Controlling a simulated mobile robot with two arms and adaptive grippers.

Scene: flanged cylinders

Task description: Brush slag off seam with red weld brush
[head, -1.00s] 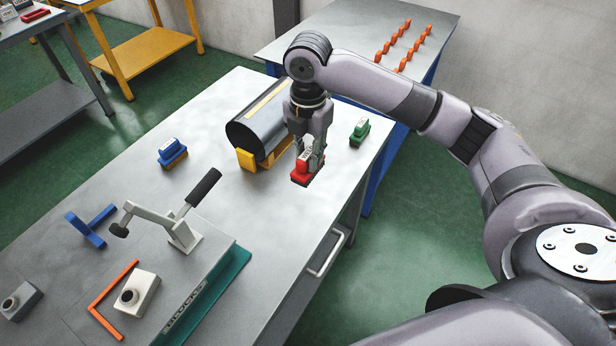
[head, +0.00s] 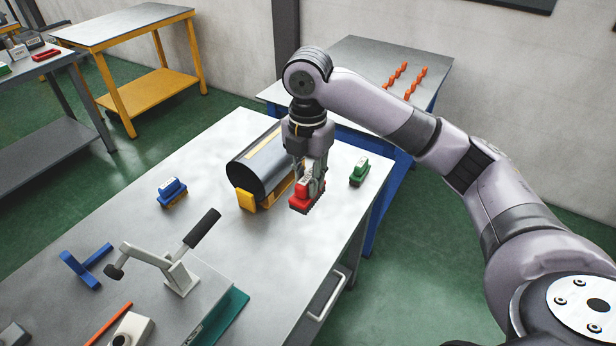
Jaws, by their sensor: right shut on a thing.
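My right gripper (head: 311,180) is shut on the red weld brush (head: 305,197), its bristles facing down. The brush seems a little above the grey bench (head: 225,270); the gap is hard to judge. A dark metal cylinder (head: 250,170) lies on yellow supports (head: 246,200) just left of the brush. A pale yellowish strip (head: 268,141), perhaps the seam, runs along its top. My right gripper hides part of the cylinder's far side. I cannot make out slag on it. My left gripper is out of view.
A green brush (head: 359,172) stands right of the red one; a blue brush (head: 172,191) stands left of the cylinder. A toggle clamp (head: 170,262), a blue bracket (head: 86,267) and an orange bar (head: 109,323) are at the front left. Bench space before the cylinder is clear.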

